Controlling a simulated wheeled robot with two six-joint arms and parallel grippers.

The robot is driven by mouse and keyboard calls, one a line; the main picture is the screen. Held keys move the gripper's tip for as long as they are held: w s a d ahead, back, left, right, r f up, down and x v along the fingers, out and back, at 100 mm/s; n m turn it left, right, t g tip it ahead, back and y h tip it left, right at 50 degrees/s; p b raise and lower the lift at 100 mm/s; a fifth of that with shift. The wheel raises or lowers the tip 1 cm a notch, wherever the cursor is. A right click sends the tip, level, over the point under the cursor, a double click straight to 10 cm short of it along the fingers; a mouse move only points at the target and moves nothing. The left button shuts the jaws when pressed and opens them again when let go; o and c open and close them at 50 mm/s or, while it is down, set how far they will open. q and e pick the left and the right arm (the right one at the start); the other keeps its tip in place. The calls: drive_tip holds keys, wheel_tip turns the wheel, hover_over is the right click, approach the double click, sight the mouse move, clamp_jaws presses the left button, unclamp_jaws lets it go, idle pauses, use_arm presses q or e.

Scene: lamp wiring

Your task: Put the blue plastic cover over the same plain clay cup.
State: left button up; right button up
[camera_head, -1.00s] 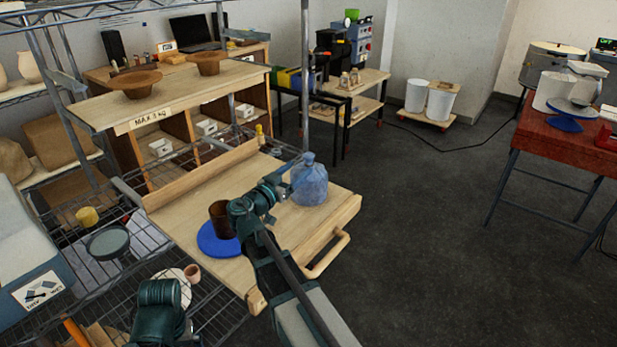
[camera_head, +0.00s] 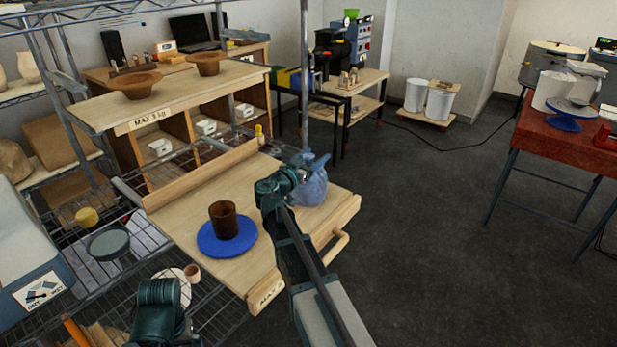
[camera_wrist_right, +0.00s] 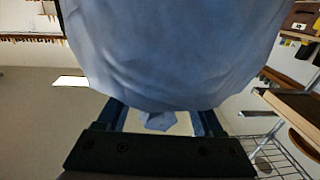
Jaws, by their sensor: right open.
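The blue plastic cover (camera_head: 314,190) stands on the wooden pull-out board, a translucent bag shape with a tuft on top. My right gripper (camera_head: 296,170) is at its upper left and partly hides it. In the right wrist view the cover (camera_wrist_right: 175,50) fills the upper middle. Its tuft (camera_wrist_right: 160,121) shows between the open fingers of my right gripper (camera_wrist_right: 158,122); contact cannot be told. A plain brown cup (camera_head: 224,220) stands upright and uncovered on a blue disc (camera_head: 228,246), left of the cover. Part of my left arm shows at lower left; its gripper is not visible.
The pull-out board (camera_head: 185,225) has a front handle (camera_head: 328,252). A shelf (camera_head: 185,95) with two brown bowls is behind it. A wire rack (camera_head: 215,300) below holds a small clay cup (camera_head: 192,273). Open floor lies to the right.

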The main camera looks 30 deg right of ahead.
clamp_jaws()
idle(0.3)
use_arm(q)
drive_tip(key=shift+r, duration=0.1)
use_arm(e)
drive_tip(key=shift+r, duration=0.15)
idle(0.3)
